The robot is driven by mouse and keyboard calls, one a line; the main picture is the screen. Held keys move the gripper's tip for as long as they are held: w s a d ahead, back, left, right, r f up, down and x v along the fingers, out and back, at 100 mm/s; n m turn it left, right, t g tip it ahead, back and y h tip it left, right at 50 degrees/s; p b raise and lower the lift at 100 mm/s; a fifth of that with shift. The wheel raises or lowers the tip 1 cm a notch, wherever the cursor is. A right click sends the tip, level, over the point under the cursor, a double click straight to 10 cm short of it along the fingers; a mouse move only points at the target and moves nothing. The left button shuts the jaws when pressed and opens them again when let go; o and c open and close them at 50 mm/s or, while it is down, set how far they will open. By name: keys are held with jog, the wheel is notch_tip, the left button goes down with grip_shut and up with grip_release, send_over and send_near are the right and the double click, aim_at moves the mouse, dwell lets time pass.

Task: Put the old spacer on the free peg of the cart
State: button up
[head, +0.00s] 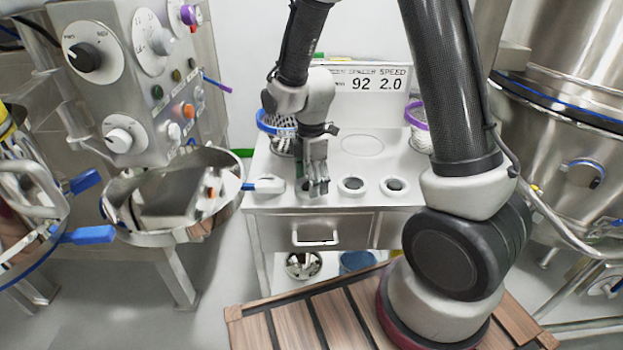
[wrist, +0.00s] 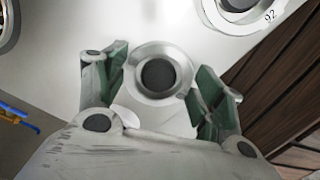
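My gripper (head: 318,188) reaches down over the front row of the white cart (head: 345,222) in the head view. In the wrist view my gripper (wrist: 155,80) is open, its green-padded fingers on either side of a pale ring with a dark round centre (wrist: 158,76). I cannot tell whether the fingers touch this ring. Another ring (head: 351,185) and a further one (head: 395,185) sit to the right in the row. A ring marked 92 (wrist: 240,8) is cut off at the wrist view's top right. I cannot tell which is the old spacer or which peg is free.
A sign (head: 368,80) reading spacer 92, speed 2.0 stands behind the cart. A blue-rimmed basket (head: 270,125) and a purple-rimmed basket (head: 415,112) flank the back. A steel control box (head: 135,75) is left, a large steel vessel (head: 565,130) right. Wooden decking (head: 310,318) lies in front.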

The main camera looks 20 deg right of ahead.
jog(key=o, duration=0.3)
notch_tip(320, 180, up, 12)
dwell(0.6)
dwell(0.4)
